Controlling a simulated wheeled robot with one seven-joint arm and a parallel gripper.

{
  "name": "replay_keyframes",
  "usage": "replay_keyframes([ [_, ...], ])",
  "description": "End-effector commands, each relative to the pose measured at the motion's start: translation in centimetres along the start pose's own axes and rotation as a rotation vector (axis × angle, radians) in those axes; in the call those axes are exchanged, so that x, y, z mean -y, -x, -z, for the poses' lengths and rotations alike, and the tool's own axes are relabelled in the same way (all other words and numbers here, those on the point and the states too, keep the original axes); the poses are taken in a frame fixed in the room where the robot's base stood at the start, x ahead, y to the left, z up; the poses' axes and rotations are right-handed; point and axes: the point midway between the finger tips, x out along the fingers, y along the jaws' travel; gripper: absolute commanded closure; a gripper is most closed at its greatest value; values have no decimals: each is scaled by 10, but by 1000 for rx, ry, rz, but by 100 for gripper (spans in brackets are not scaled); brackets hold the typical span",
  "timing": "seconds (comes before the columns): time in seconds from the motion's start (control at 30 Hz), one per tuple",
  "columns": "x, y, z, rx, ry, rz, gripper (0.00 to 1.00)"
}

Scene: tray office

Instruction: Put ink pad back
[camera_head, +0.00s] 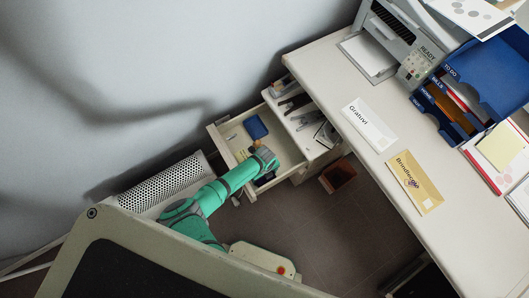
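An open drawer (222,142) sticks out from under the desk, left of the middle of the head view. A small dark blue block (256,127) lies inside it; it may be the ink pad, but it is too small to be sure. My green arm reaches in from the lower left, and my gripper (266,161) is over the drawer's near part, just below the blue block and apart from it. A dark object (265,179) shows beside my gripper; I cannot tell what it is. The fingers are too small and hidden to show whether they are open or hold anything.
An upper tray (300,119) with stationery sits beside the drawer. The white desk (352,138) carries a printer (396,38), blue letter trays (493,75), a white envelope (369,124) and a yellow one (414,183). A brown bin (338,176) stands on the floor.

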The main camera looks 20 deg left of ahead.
Motion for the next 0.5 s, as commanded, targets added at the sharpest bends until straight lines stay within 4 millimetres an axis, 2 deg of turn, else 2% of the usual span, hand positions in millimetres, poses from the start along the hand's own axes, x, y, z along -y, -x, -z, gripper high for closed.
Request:
replay_keyframes([
  [0.1,0,-3,0,0,0,-1,50],
  [0.13,0,-3,0,0,0,-1,15],
  [0.2,0,-3,0,0,0,-1,4],
  [0.5,1,-2,1,0,-1,0,4],
])
